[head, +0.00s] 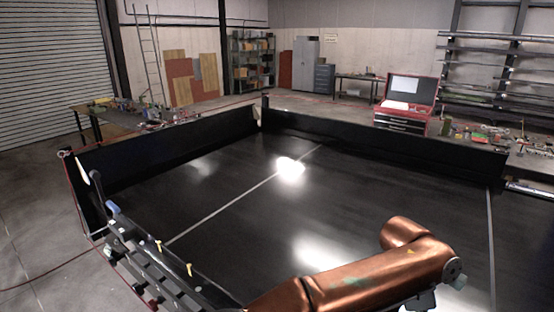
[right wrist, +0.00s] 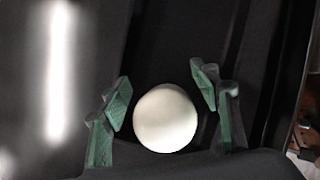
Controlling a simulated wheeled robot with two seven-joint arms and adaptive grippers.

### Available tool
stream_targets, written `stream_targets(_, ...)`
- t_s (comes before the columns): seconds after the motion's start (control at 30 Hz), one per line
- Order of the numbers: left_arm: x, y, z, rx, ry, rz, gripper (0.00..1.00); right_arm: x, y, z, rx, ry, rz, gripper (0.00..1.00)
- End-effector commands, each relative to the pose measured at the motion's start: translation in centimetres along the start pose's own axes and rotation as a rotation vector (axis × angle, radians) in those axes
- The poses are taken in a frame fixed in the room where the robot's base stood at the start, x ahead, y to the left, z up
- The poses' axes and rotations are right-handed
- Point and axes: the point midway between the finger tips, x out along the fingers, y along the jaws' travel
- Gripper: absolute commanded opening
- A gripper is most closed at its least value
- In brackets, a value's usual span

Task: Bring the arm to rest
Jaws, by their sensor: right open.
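My right gripper (right wrist: 163,86) is open in the right wrist view, with its green-padded fingers spread on either side. A round white ball (right wrist: 165,118) shows between the fingers, with a dark gap to each finger. I cannot tell how far below the fingertips it lies. In the head view my copper right arm (head: 350,280) reaches in from the bottom over the conveyor. Its gripper is mostly hidden behind the arm there. My left gripper is not in view.
The black conveyor surface (head: 240,215) is wide and mostly bare, with pale lines and bright glare. Dark walls (head: 385,138) border its far and left sides. A dark rail with yellow and blue fittings (head: 150,265) runs along the near left. A red toolbox (head: 405,103) stands beyond the far wall.

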Motion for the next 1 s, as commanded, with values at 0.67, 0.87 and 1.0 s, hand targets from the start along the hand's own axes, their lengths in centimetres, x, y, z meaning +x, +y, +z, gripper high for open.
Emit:
stream_targets(0.67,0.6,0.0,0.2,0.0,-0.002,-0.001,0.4,-1.3,0.4,-1.0,-0.012,0.0,0.011,0.56)
stream_targets(0.87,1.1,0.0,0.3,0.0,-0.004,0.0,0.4,-5.0,0.4,-1.1,-0.011,-0.001,0.009,0.56)
stream_targets(1.0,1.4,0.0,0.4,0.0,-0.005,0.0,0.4,-7.7,0.4,-1.0,-0.01,-0.002,0.009,0.56)
